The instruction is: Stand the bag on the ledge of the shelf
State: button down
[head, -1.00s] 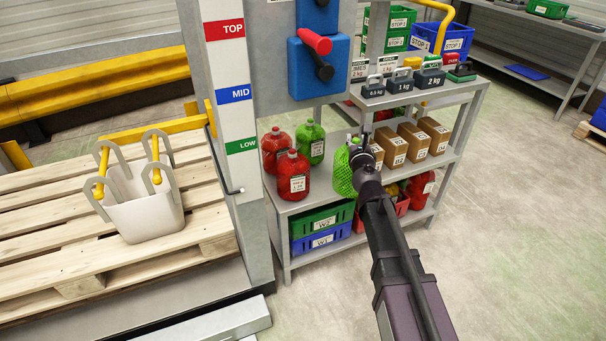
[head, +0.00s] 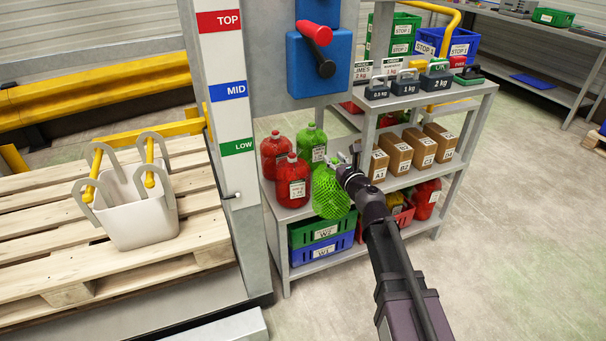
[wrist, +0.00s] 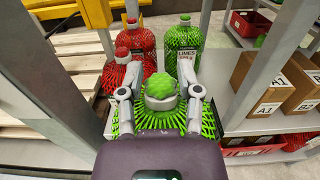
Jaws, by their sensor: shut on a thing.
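My gripper (head: 345,163) is shut on a green net bag (head: 331,194) at the front edge of the grey shelf unit. In the wrist view the two fingers of my gripper (wrist: 160,100) close on the collar below the bag's round green top (wrist: 161,87). The bag hangs upright, its body below the fingers. The middle ledge (head: 292,211) of the shelf bears two red net bags (head: 293,181) and another green net bag (head: 313,146) behind. I cannot tell whether the held bag touches the ledge.
Brown boxes (head: 397,155) stand right of my gripper on the same level. Weights (head: 407,82) stand on the top board. Green and blue crates (head: 318,251) sit below. A grey post (head: 232,130) with height labels rises at left.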

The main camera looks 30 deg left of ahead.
jog(key=w+a, duration=0.3)
jog(key=w, duration=0.4)
jog(key=w+a+f+b, duration=0.1)
jog(key=w+a, duration=0.2)
jog(key=w, duration=0.4)
jog(key=shift+w+a+f, duration=0.25)
jog(key=shift+w+a, duration=0.05)
jog(key=shift+f+b, duration=0.15)
jog(key=shift+b, duration=0.25)
jog(key=shift+f+b, duration=1.6)
jog(key=shift+f, duration=0.05)
jog(key=shift+c, duration=1.5)
grip_release()
jog(key=shift+r, duration=0.1)
jog(key=v, duration=1.2)
